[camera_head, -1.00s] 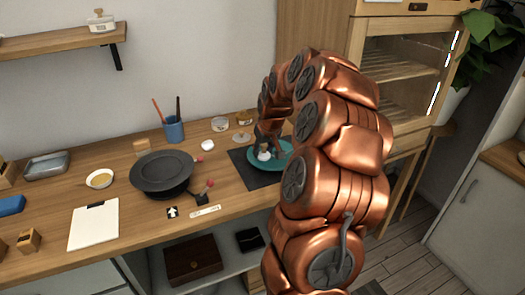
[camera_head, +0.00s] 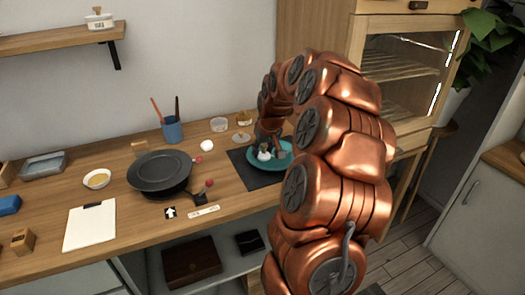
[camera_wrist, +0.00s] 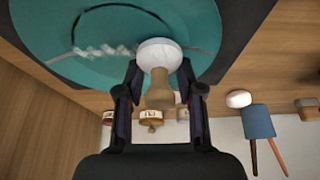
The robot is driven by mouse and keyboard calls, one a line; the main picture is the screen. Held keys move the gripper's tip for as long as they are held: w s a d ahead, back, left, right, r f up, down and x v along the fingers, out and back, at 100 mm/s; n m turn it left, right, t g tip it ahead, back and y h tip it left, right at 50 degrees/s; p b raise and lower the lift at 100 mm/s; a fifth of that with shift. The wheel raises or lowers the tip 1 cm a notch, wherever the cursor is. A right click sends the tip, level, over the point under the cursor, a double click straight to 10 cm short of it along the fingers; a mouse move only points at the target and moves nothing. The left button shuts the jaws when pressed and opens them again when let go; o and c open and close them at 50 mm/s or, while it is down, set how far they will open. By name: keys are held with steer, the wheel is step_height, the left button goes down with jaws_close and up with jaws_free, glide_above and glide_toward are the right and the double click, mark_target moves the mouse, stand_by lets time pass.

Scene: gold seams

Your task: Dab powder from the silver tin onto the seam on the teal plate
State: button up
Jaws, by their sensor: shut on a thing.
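My gripper (camera_wrist: 160,98) is shut on a dabber with a wooden handle (camera_wrist: 160,92) and a round white head (camera_wrist: 160,53). The white head is over the teal plate (camera_wrist: 200,25), at the seam; I cannot tell whether it touches. The seam (camera_wrist: 65,56) runs as a thin dark line across the plate, with whitish-grey patches (camera_wrist: 105,51) left of the head. In the head view the teal plate (camera_head: 286,160) is partly hidden by my arm. A silvery tin (camera_head: 220,124) stands at the back of the table.
The plate lies on a dark mat (camera_head: 245,172). A gold-coloured tin (camera_head: 244,118) stands beside the silvery one. A black pan-like dish (camera_head: 160,171), a blue cup with brushes (camera_head: 172,129) and a white round object (camera_head: 207,146) are to the left.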

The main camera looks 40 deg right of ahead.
steer(key=shift+w+d, duration=0.1)
steer(key=shift+w, duration=0.15)
steer(key=shift+s+f+b, duration=0.1)
steer(key=shift+s+b, duration=0.25)
steer(key=shift+b, duration=0.15)
steer(key=shift+w+a, duration=0.25)
steer(key=shift+w, duration=0.15)
steer(key=shift+r, duration=0.95)
steer(key=shift+r, duration=0.1)
steer(key=shift+r+p, duration=0.55)
steer(key=shift+r, duration=1.65)
